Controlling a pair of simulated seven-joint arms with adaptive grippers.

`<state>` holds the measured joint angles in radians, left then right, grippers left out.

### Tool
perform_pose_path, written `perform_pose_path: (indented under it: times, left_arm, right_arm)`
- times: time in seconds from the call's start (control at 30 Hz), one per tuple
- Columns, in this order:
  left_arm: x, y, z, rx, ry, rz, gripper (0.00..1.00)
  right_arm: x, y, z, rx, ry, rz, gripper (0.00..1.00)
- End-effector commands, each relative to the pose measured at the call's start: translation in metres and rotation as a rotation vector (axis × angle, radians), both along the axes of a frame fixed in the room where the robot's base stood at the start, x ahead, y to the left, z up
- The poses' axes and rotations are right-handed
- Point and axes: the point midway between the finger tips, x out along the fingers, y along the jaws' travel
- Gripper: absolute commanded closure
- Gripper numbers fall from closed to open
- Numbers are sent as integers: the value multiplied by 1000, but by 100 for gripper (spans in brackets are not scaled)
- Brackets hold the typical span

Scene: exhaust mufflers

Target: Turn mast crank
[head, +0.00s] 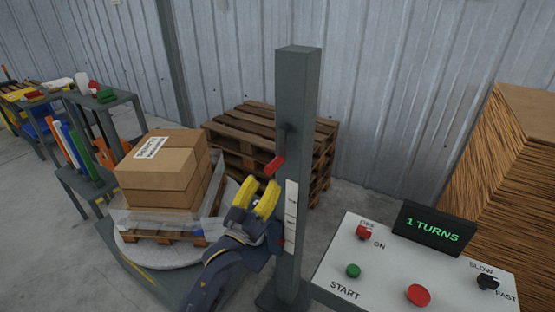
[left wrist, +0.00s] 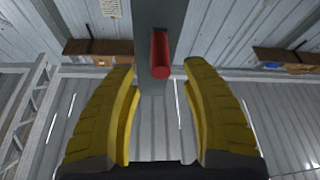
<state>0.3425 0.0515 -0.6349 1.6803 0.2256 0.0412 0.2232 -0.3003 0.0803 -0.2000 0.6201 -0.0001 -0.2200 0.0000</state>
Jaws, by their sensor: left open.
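The mast (head: 297,150) is a tall grey post standing upright in the middle of the head view. Its crank has a dark arm (head: 285,137) and a red handle (head: 274,165) on the post's left side. My left gripper (head: 254,198) has yellow fingers and is just below the red handle in the head view. In the left wrist view the gripper (left wrist: 163,85) is open, with the red handle (left wrist: 161,56) beyond and between the fingertips. I see no contact between the fingers and the handle. My right gripper is not in view.
A control panel (head: 385,275) with a display (head: 433,228) reading "1 TURNS" stands at the right. Cardboard boxes (head: 158,185) sit on a turntable (head: 140,252) at the left. Stacked pallets (head: 240,130) stand behind the mast. A cluttered bench (head: 108,103) is at the far left.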

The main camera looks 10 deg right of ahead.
Motion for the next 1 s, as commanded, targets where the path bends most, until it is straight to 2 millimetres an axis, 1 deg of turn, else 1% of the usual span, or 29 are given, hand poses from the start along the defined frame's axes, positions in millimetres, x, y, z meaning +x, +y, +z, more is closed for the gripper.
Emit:
perform_pose_path:
  times: [0.03,0.2,0.5,0.7,1.0]
  left_arm:
    - [7,-7,5,-1,-1,-1,53]
    - [29,-24,16,0,0,-1,53]
    - [59,-48,31,1,-1,0,53]
    - [68,-56,36,1,0,0,53]
    - [72,-59,37,1,0,0,53]
  right_arm:
    - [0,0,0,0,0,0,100]
    - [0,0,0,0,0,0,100]
    - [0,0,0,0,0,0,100]
    - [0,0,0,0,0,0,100]
    - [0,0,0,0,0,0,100]
